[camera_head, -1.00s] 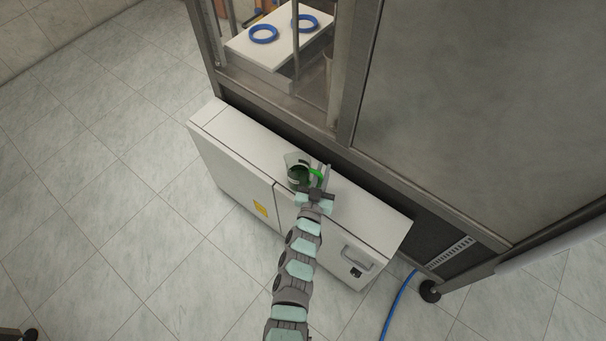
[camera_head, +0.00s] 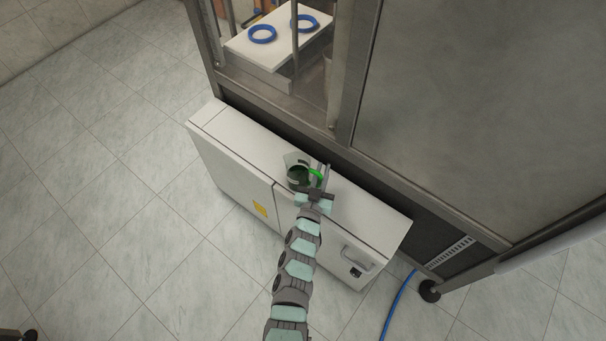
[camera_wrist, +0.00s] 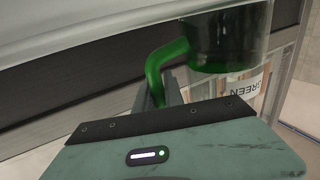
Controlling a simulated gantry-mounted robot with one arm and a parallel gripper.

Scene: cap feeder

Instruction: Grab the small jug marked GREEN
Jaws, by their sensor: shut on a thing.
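The small jug (camera_head: 298,172) is a clear vessel with dark green contents and a bright green handle. It is over the top of the white cabinet, at the end of my arm. In the wrist view the jug (camera_wrist: 232,40) shows a label reading GREEN, upside down in the picture. My gripper (camera_head: 321,176) is shut on the jug's green handle. In the wrist view its fingers (camera_wrist: 165,95) are at the handle, partly hidden by the gripper body. I cannot tell whether the jug's base touches the cabinet top.
The white cabinet (camera_head: 235,135) stands against a large steel-framed machine (camera_head: 450,110). Inside the machine's opening, blue rings (camera_head: 263,34) lie on a white plate (camera_head: 243,50). A blue hose (camera_head: 397,305) runs along the floor at the lower right.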

